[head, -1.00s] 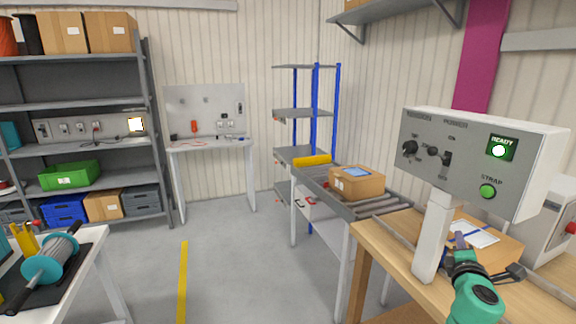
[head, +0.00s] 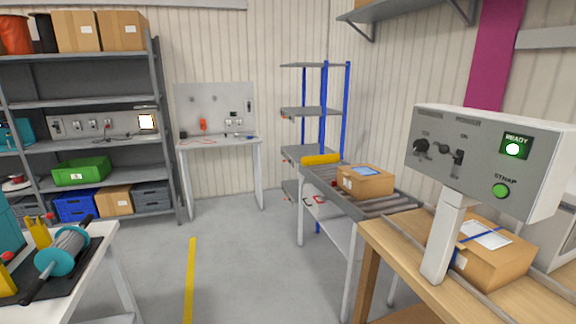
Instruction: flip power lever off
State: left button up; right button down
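The grey control panel (head: 480,185) stands on a white post at the right, above a wooden bench. On its face, under the POWER label, is a small dark lever (head: 457,160). It is too small to tell surely whether it points up or down. A black knob (head: 421,146) sits to its left. A green READY lamp (head: 513,148) and a green STRAP button (head: 501,191) are lit at the right of the panel. Neither of my grippers is in view.
A strapped cardboard box (head: 497,262) sits on the wooden bench (head: 420,262) behind the post. Another box (head: 365,181) rests on the roller conveyor (head: 385,205). A reel (head: 62,251) lies on the white table at left. The floor between is clear.

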aim_at(444, 149)
jog(key=z, duration=1.35)
